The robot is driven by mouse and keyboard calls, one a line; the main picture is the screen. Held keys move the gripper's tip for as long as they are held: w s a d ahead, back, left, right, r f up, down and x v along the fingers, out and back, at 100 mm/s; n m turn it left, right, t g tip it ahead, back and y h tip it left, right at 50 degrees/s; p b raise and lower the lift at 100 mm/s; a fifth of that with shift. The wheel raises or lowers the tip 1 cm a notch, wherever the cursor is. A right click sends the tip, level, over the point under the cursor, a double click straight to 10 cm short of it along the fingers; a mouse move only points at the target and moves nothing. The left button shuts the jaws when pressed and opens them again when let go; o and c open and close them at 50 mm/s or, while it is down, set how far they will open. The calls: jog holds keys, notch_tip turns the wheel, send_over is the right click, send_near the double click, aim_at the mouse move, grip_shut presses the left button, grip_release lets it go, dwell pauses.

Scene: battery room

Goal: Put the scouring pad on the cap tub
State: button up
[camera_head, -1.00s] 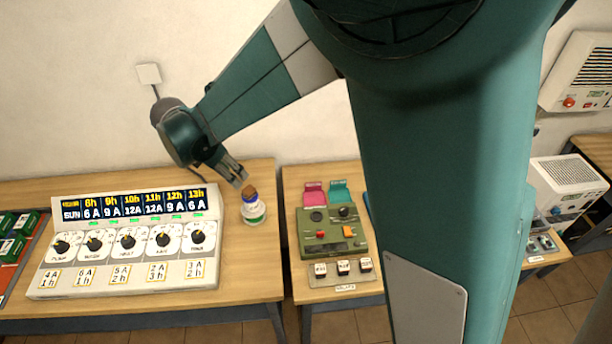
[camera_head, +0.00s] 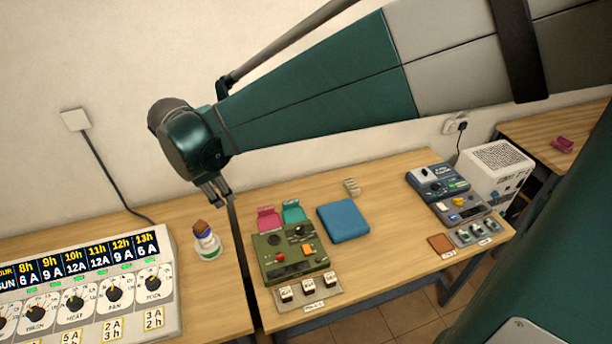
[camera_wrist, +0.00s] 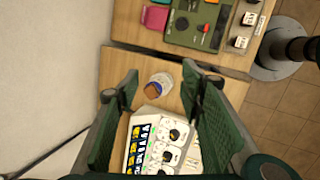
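A small brown block, which looks like the scouring pad (camera_head: 201,227), rests tilted on top of a small white tub with a blue label, which looks like the cap tub (camera_head: 208,248). They stand near the right edge of the left table. In the wrist view the brown pad (camera_wrist: 152,90) lies toward one side of the round tub top (camera_wrist: 163,79). My gripper (camera_head: 219,198) is above and slightly right of the pad, apart from it. In the wrist view my gripper (camera_wrist: 159,73) has its fingers spread wide with nothing held between them.
A display panel with knobs (camera_head: 110,295) stands left of the tub. Across a narrow gap, the right table (camera_head: 390,265) holds a green control box (camera_head: 290,252), a blue square pad (camera_head: 343,221), a brown flat square (camera_head: 441,244) and a blue-grey device (camera_head: 437,183).

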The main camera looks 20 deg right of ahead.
jog(key=s+d+r+m+t+y, duration=0.1)
jog(key=s+d+r+m, duration=0.1)
jog(key=s+d+m, duration=0.8)
jog(key=s+d+r+m+t, duration=0.2)
jog(key=s+d+m, duration=0.8)
jog(key=d, duration=0.3)
jog(key=shift+s+r+t+y, duration=0.3)
jog(key=shift+s+y, duration=0.1)
jog(key=shift+s, duration=0.2)
jog(key=shift+d, duration=0.1)
